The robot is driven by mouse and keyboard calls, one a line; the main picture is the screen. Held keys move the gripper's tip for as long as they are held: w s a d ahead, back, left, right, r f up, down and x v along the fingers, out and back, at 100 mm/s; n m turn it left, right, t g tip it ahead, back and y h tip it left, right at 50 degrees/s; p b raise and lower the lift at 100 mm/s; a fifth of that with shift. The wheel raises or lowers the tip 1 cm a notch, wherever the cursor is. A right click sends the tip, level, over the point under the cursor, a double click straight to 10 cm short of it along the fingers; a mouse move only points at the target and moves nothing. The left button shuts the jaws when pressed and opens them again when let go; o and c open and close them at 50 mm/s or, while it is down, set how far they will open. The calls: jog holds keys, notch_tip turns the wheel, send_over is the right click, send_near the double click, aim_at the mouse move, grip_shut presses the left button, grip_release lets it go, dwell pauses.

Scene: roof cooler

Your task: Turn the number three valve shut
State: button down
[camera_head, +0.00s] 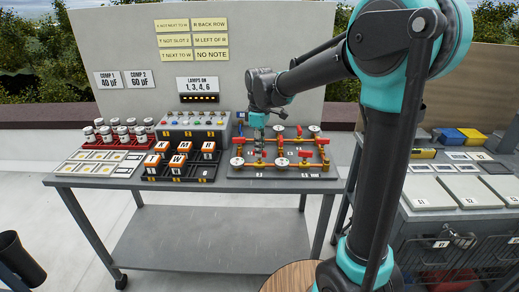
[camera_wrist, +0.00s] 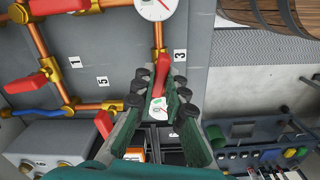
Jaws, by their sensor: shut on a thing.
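The valve board shows in the head view (camera_head: 240,172) and the wrist view (camera_wrist: 95,45), with copper pipes, brass fittings and red lever handles. In the wrist view, the number 3 label (camera_wrist: 180,55) sits beside a pipe with a red lever handle (camera_wrist: 162,68). The lever looks roughly in line with that pipe. My gripper (camera_wrist: 160,86) is shut on this red handle, with a dark-padded finger on each side. In the head view my gripper (camera_head: 258,136) is over the left part of the board; the fingers hide part of the valve there.
A second bench (camera_head: 460,215) is at the right.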

jog(key=m, duration=1.3)
jog(key=shift+m, duration=0.3)
dwell(0.4)
jog(key=c, duration=1.6)
grip_release()
jog(key=shift+o, duration=0.2)
notch_tip(320, 180, up, 12)
